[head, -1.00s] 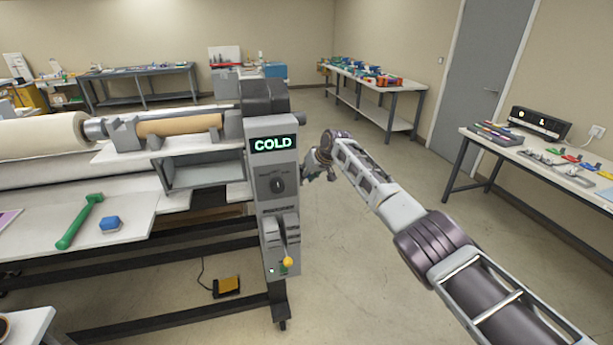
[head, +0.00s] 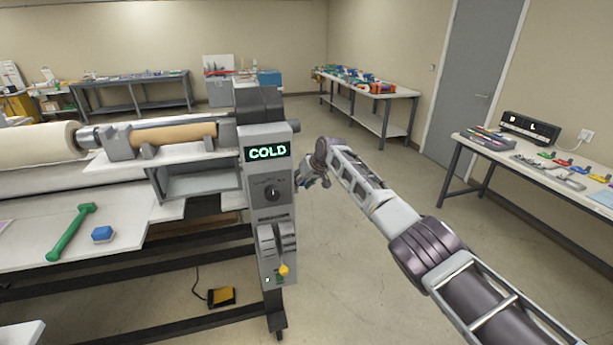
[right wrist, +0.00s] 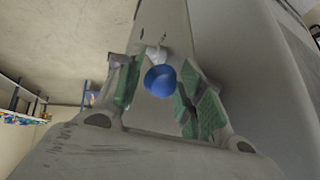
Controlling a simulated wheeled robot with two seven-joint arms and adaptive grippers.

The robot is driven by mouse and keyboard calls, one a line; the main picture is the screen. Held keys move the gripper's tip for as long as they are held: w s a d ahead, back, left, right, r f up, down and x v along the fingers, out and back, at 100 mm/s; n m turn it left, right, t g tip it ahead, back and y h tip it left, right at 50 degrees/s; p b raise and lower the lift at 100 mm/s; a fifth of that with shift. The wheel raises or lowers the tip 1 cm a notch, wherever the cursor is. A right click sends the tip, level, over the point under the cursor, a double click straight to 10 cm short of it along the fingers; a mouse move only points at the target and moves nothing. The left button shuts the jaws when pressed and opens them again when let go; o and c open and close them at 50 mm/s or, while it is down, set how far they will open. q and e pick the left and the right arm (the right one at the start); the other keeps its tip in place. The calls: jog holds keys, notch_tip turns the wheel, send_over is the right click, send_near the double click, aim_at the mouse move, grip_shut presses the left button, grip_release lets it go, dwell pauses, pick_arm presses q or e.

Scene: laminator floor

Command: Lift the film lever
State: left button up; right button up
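A blue ball knob (right wrist: 160,80) on a short pale stem stands out from a grey machine surface in the right wrist view. It lies between the green-padded fingers of my right gripper (right wrist: 153,92), which are spread with gaps beside the knob. In the head view my right gripper (head: 314,178) is beside the right side of the laminator's control panel (head: 271,210); the blue knob is hidden there. A lever with a yellow knob (head: 284,270) sits low on the panel's front. I cannot tell by name which one is the film lever. My left gripper is not in view.
A yellow pedal (head: 221,296) is on the floor. Benches stand at the back and right (head: 560,165). The floor between is clear.

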jog(key=shift+r, duration=0.15)
jog(key=v, duration=1.1)
jog(key=shift+s+d+r, duration=0.2)
jog(key=shift+d, duration=0.05)
dwell(0.5)
dwell(0.3)
